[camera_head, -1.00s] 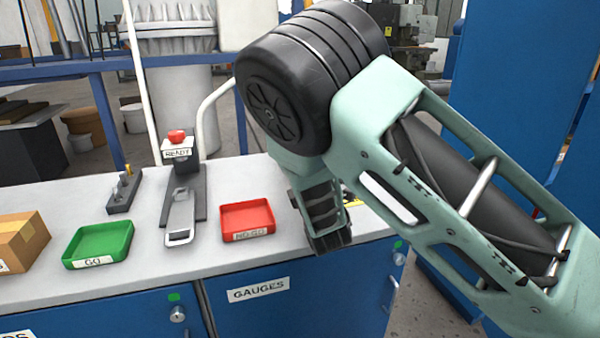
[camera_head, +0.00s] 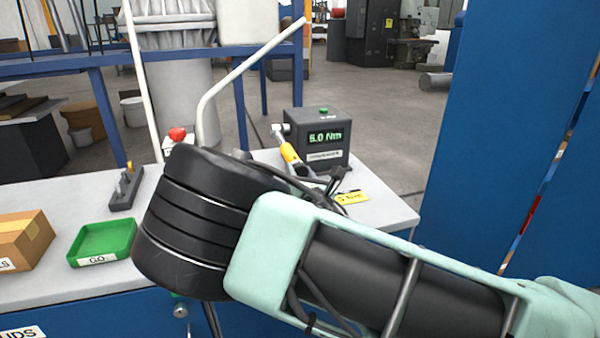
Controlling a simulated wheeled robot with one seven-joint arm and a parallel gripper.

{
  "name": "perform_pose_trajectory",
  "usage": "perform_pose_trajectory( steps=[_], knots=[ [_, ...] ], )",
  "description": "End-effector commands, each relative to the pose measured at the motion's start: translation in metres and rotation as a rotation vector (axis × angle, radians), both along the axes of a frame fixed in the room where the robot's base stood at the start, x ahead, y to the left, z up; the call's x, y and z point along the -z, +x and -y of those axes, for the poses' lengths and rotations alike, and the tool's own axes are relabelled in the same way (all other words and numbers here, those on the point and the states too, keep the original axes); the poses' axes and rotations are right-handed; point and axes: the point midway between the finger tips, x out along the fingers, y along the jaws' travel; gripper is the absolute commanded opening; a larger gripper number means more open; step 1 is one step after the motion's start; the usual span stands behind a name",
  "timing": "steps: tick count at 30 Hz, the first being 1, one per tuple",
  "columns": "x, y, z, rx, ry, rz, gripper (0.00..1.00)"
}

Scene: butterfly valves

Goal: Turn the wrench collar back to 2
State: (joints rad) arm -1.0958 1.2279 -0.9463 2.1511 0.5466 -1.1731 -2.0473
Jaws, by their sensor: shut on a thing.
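My gripper is shut on the wrench's near part. The collar and its scale marks cannot be made out. A yellow card (camera_head: 351,198) lies beside the gripper, its text only partly readable.
A green GO tray (camera_head: 103,240), a cardboard box (camera_head: 24,240) and a small grey block stand (camera_head: 125,188) are on the bench (camera_head: 385,214) at left. A red button (camera_head: 177,134) shows behind my arm. A blue cabinet (camera_head: 510,120) stands close on the right.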

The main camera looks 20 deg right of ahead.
Motion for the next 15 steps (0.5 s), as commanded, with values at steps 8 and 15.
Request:
perform_pose_trajectory(
  steps=[8,15],
  knots=[
    [0.0026,-0.0008,-0.0003,0.005,-0.12,-0.006,0.17],
    [0.0025,-0.0008,-0.0006,0.007,-0.154,-0.006,0.17]
  ],
)
